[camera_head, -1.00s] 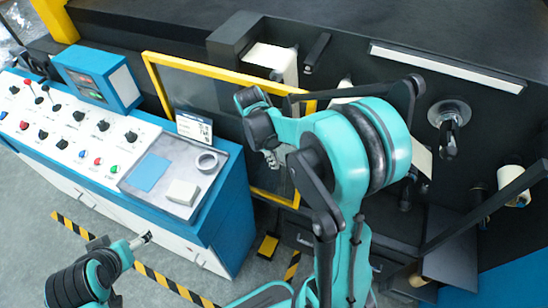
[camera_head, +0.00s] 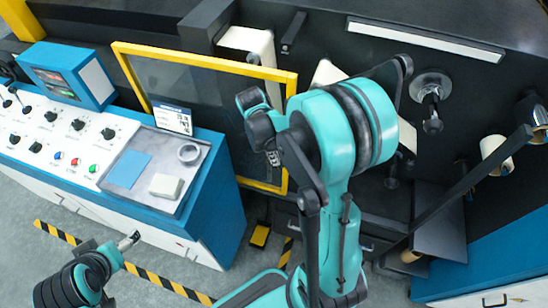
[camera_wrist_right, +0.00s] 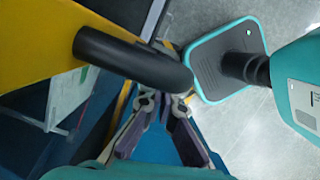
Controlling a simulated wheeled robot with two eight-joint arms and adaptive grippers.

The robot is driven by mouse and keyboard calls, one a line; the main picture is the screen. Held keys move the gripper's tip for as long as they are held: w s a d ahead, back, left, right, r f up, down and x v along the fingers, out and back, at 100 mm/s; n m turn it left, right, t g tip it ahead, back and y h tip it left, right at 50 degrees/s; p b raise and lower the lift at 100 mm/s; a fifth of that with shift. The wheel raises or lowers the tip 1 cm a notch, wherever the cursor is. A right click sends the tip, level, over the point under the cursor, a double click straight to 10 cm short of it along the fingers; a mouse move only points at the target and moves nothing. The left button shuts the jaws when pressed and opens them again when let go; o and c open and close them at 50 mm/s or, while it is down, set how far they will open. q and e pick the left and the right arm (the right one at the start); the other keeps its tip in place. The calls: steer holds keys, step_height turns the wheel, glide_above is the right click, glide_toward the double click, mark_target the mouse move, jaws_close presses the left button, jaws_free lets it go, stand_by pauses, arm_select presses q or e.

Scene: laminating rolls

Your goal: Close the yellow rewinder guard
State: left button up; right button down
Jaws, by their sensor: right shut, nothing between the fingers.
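The yellow rewinder guard (camera_head: 205,58) is a yellow frame around a dark see-through panel, in front of the black machine in the head view. My right arm hides part of its right side. In the right wrist view a yellow guard part (camera_wrist_right: 40,40) and a thick black handle bar (camera_wrist_right: 130,60) fill the upper left. My right gripper (camera_wrist_right: 165,103) is shut and empty, just below the bar's end; contact is unclear. In the head view it (camera_head: 274,158) is in front of the guard's right part. My left gripper (camera_head: 130,239) is low at the left, away from the guard; its jaws are too small to read.
A blue control console (camera_head: 200,215) with knobs, a tray (camera_head: 145,200) and a tape roll stands left of the guard. Rollers and a black slanted bar (camera_head: 470,185) are at the right. Striped tape (camera_head: 160,285) marks the grey floor.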

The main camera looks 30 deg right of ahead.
steer(key=s+d, duration=1.5)
steer(key=s, duration=0.4)
steer(key=s+d+b, duration=0.1)
steer(key=s+d, duration=1.4)
steer(key=s, duration=0.4)
steer(key=shift+s, duration=0.35)
steer(key=shift+w, duration=0.1)
